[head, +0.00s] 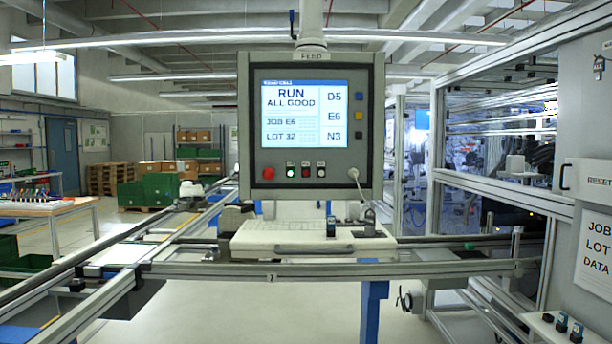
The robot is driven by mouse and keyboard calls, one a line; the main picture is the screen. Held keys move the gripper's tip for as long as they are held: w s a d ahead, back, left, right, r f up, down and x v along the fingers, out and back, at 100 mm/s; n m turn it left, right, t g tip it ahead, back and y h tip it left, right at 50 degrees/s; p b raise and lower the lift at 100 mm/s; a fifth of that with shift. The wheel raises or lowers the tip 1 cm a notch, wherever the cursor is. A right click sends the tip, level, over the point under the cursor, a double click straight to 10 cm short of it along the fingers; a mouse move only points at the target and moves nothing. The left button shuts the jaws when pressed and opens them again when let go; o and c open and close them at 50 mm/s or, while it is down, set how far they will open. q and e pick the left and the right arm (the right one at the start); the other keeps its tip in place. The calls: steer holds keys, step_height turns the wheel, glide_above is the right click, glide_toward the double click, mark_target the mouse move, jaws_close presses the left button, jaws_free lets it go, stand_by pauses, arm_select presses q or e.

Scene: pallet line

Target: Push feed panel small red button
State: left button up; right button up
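The feed panel (377,125) hangs upright at the centre of the head view, with a "FEED" label on top. Its lit screen (305,113) reads "RUN ALL GOOD", "JOB E6" and "LOT 32". Below the screen is a row of buttons. The small red button (306,172) sits between a green-looking button (291,172) and another pale green button (321,171). A larger red knob-like button (268,173) is at the row's left end. Neither of my grippers is in view, and nothing covers the buttons.
A white keyboard shelf (260,243) juts out under the panel, with a small dark block (331,226) on it. A metal rail (220,273) runs across in front. A grey cabinet (585,130) stands at right. A cable plug (353,173) sits at the panel's lower right.

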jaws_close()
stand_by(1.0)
